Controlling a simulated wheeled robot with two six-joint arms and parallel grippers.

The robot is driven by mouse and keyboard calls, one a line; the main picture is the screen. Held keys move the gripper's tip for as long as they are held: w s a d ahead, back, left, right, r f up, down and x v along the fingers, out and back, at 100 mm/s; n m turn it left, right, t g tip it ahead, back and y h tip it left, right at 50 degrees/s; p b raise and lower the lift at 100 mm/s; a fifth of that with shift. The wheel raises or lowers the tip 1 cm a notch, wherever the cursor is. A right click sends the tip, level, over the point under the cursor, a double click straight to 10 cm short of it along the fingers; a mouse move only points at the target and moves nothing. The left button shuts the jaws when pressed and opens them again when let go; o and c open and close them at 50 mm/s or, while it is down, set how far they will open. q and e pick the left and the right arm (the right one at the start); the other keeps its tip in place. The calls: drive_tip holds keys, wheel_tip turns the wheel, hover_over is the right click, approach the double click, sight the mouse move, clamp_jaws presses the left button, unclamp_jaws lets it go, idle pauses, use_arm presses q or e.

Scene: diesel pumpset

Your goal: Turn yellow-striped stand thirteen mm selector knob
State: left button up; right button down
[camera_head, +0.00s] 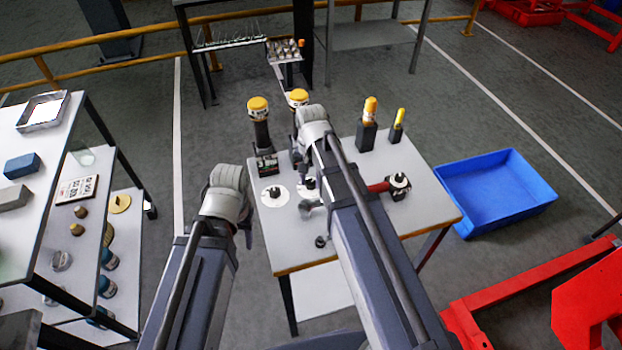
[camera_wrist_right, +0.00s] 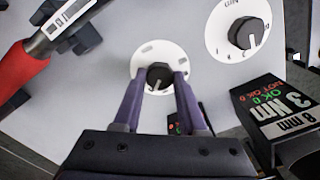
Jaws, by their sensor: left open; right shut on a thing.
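My right gripper (camera_wrist_right: 159,82) is shut on a black selector knob (camera_wrist_right: 159,75) at the middle of a white dial disc (camera_wrist_right: 147,55), one purple finger on each side. In the head view my right arm largely covers this dial (camera_head: 309,187). A second white dial with a black knob (camera_wrist_right: 247,32) stands free beside it; it also shows in the head view (camera_head: 275,195). A black stand (camera_wrist_right: 290,110) is labelled 3 Nm, 8 mm. No thirteen mm label is readable. My left gripper (camera_head: 246,232) is open and empty, left of the worktable (camera_head: 290,250).
A red-handled tool (camera_wrist_right: 22,72) lies on the worktable near the right gripper. Yellow-topped stands (camera_head: 258,112) line the back of the table, with more (camera_head: 369,112) at right. A blue bin (camera_head: 495,190) is right of the table. A shelf (camera_head: 35,195) stands at far left.

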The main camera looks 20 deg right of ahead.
sight(311, 182)
idle(0.4)
drive_tip(key=shift+c, duration=2.3)
unclamp_jaws()
drive_tip(key=shift+r, duration=0.1)
wheel_tip(311, 182, up, 8)
drive_tip(key=p, duration=0.8)
drive_tip(key=shift+f, duration=0.25)
drive_tip(key=s+a+n+h, duration=0.1)
drive_tip(key=s+a+n, duration=0.9)
drive_tip(key=s, duration=0.4)
drive_tip(key=shift+s+a, duration=0.15)
drive_tip(key=shift+s, duration=0.05)
